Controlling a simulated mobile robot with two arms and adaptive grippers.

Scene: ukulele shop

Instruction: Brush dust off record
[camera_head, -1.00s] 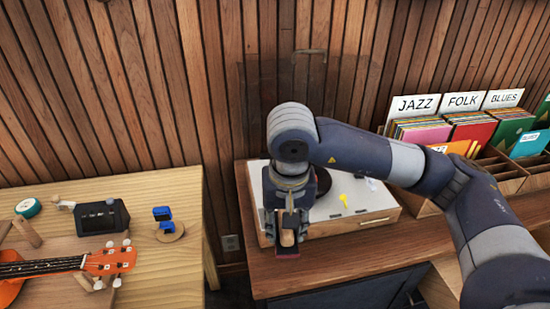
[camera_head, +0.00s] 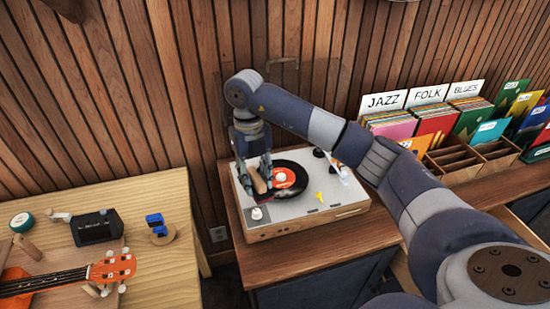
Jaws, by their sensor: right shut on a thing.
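A black record (camera_head: 297,188) with an orange-red label lies on the turntable (camera_head: 300,222), a pale box with wooden sides at the centre of the view. My right gripper (camera_head: 262,182) points down over the left part of the record. The gripper hides the record's left side, and I cannot tell if the brush touches the surface. My left gripper is not in view.
A tonearm (camera_head: 335,166) and a yellow piece (camera_head: 319,197) are on the turntable's right. Record bins marked jazz, folk and blues (camera_head: 430,120) stand to the right. A table (camera_head: 165,245) at left holds a ukulele (camera_head: 112,268) and small items. A wooden wall rises behind.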

